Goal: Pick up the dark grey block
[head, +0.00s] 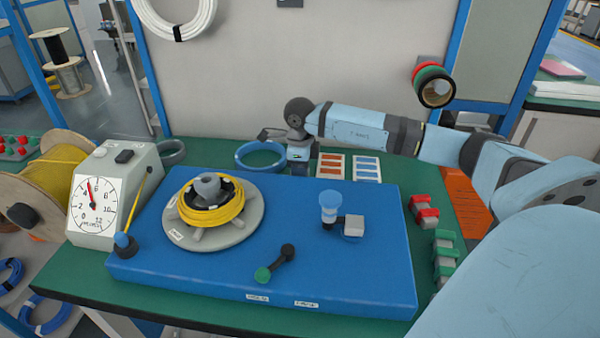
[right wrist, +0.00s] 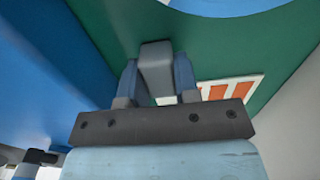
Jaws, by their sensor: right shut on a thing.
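The dark grey block (right wrist: 157,62) shows in the right wrist view, standing between the two blue-grey fingers of my right gripper (right wrist: 157,82). The fingers are shut on its sides. In the head view my right gripper (head: 299,158) points down at the back edge of the blue base, beside the blue ring. There the block is largely hidden by the gripper, and I cannot tell whether it touches the green table. My left gripper is not in view.
The blue base (head: 380,265) carries a yellow cable coil (head: 212,214) and a blue-topped fitting (head: 330,205). A blue ring (head: 261,157) and label cards (head: 366,168) lie near the gripper. A dial gauge (head: 95,205) stands left; red clamps (head: 424,210) and green clamps (head: 444,255) lie right.

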